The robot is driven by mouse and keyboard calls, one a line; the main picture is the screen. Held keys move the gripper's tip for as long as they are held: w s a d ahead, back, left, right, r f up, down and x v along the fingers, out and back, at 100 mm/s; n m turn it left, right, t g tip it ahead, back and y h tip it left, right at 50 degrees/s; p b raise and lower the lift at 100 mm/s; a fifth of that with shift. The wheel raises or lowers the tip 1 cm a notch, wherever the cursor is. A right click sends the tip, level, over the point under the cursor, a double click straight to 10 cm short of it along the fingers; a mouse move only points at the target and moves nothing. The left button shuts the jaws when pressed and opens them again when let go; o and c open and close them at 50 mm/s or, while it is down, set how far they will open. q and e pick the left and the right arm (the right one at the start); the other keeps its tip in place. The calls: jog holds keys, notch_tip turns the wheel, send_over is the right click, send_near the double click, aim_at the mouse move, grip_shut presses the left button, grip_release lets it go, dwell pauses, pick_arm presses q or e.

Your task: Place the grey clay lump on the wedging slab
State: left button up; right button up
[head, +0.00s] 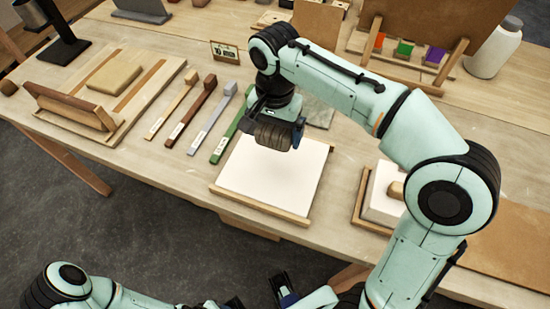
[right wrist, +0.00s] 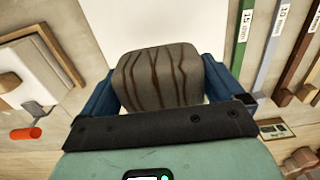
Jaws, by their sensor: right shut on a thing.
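The grey clay lump (head: 272,135) is a brownish-grey block with dark streaks, also large in the right wrist view (right wrist: 160,76). My right gripper (head: 276,125) is shut on it, with the blue fingers on either side. The wedging slab (head: 268,182) is a white square board with wooden strips at its edges, on the table's front part. The lump appears over the slab's far portion; I cannot tell the exact gap below it. The slab also shows pale in the right wrist view (right wrist: 140,22). My left gripper (head: 262,296) is low at the bottom edge, partly cut off.
Several coloured sticks (head: 200,118) lie left of the slab. A wooden board with a tan block (head: 114,73) is further left. A white block in a wooden tray (head: 384,196) sits to the right. A rack (head: 410,45) and a white bottle (head: 493,50) stand behind.

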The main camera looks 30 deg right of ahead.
aim_at(275, 164)
notch_tip(275, 164, down, 10)
jog(key=shift+w+f+b, duration=0.1)
jog(key=shift+b, duration=0.8)
jog(key=o, duration=1.1)
jog(key=shift+f, duration=0.2)
jog(key=shift+c, duration=0.2)
jog(key=shift+o, duration=0.2)
jog(key=shift+r, duration=0.1)
jog(key=shift+r, duration=0.3)
notch_tip(275, 164, up, 12)
jog(key=p, duration=0.2)
jog(key=shift+f+p, duration=0.15)
jog(key=shift+p, duration=0.15)
